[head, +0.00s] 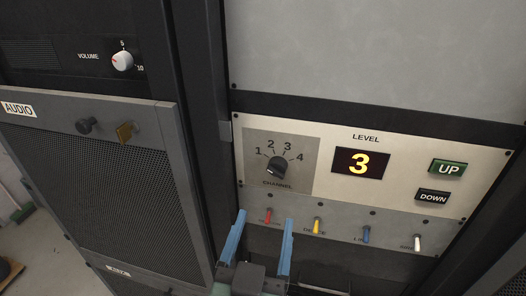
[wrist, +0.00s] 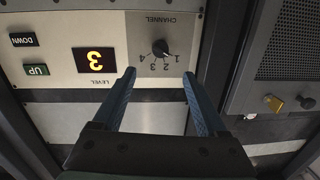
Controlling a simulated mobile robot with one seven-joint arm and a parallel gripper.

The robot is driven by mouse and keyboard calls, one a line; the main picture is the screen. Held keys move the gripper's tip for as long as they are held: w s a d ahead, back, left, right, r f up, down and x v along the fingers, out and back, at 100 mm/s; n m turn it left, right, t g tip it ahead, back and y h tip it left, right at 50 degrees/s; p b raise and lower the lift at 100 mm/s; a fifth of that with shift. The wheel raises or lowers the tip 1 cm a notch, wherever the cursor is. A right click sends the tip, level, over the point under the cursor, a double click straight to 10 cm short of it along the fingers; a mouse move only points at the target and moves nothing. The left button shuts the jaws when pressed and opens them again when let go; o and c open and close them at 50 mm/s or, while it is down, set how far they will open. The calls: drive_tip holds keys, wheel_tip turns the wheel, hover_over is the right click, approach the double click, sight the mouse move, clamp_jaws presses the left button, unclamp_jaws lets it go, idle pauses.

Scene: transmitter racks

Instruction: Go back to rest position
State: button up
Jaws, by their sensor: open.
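My gripper (head: 259,252) is open and empty, with two blue fingers spread apart. In the head view it is at the bottom, in front of the rack, below the channel knob. The wrist view also shows its fingers (wrist: 160,100), pointing towards the panel. The cream control panel (head: 318,190) carries a black channel knob (head: 277,166), whose pointer appears turned towards 1. The level display (head: 359,163) shows a yellow 3. I cannot tell from these frames how far the fingertips are from the panel; no object is between them.
An UP button (head: 447,170) and a DOWN button (head: 432,197) are at the panel's right. Several coloured toggles, including a red one (head: 268,216), line its lower edge. At left are a volume knob (head: 122,61) and a mesh AUDIO door (head: 90,190) with a brass latch (head: 126,132).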

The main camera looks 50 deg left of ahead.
idle(0.4)
drive_tip(key=w+d+r+m+t+h+b, duration=0.1)
drive_tip(key=w+d+r+t+h, duration=0.1)
drive_tip(key=w+d+r+t, duration=0.45)
drive_tip(key=w+d+r+m+t+h+b, duration=0.15)
drive_tip(key=d+r, duration=0.25)
drive_tip(key=r, duration=0.6)
drive_tip(key=s+d+r+m+t+h, duration=0.1)
drive_tip(key=d+r+m+t+h, duration=0.1)
drive_tip(key=d+r, duration=0.4)
drive_tip(key=s+d+r+m+t+h+b, duration=0.1)
drive_tip(key=s+d+r+m+t+h, duration=0.1)
drive_tip(key=d+r, duration=0.4)
wheel_tip(320, 180, up, 5)
drive_tip(key=shift+s+d+f+t+h, duration=0.1)
drive_tip(key=shift+s+d+t+h, duration=0.15)
drive_tip(key=shift+t+h, duration=0.7)
drive_tip(key=shift+w+f+g+h+b, duration=0.1)
drive_tip(key=shift+f+g+h+b, duration=0.05)
drive_tip(key=shift+g+h+b, duration=0.2)
